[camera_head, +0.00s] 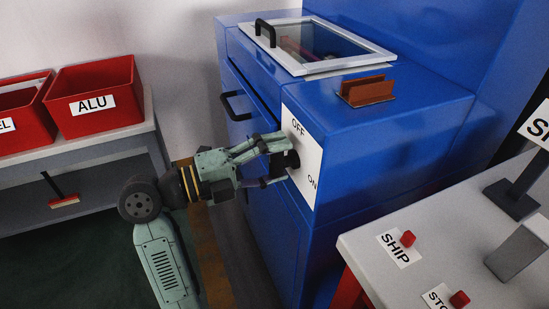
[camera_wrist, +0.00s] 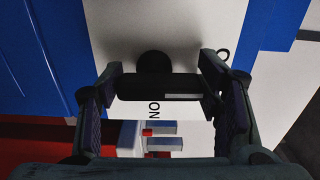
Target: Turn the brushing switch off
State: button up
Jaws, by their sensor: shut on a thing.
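The brushing switch is a black knob (camera_head: 292,159) on a white plate (camera_head: 308,163) on the blue machine's side. The plate reads OFF at its upper part and ON at its lower part. In the wrist view the knob's bar (camera_wrist: 150,87) lies crosswise, with a white mark near its right end. My gripper (camera_head: 277,162) reaches the knob from the left. In the wrist view its fingers (camera_wrist: 160,84) are at both ends of the bar, shut on it. Whether the knob is set at OFF or ON is not clear.
The blue machine (camera_head: 262,200) has a black side handle (camera_head: 236,104) and a framed glass lid (camera_head: 335,66) on top. A brown holder (camera_head: 367,91) stands near the lid. A grey table (camera_head: 440,235) with red buttons is at right. Red bins (camera_head: 95,95) sit on a shelf at left.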

jog(key=o, duration=1.2)
jog(key=shift+c, duration=0.2)
jog(key=shift+a, duration=0.1)
jog(key=v, duration=1.1)
jog(key=shift+s+a, duration=0.2)
jog(key=shift+a, duration=0.15)
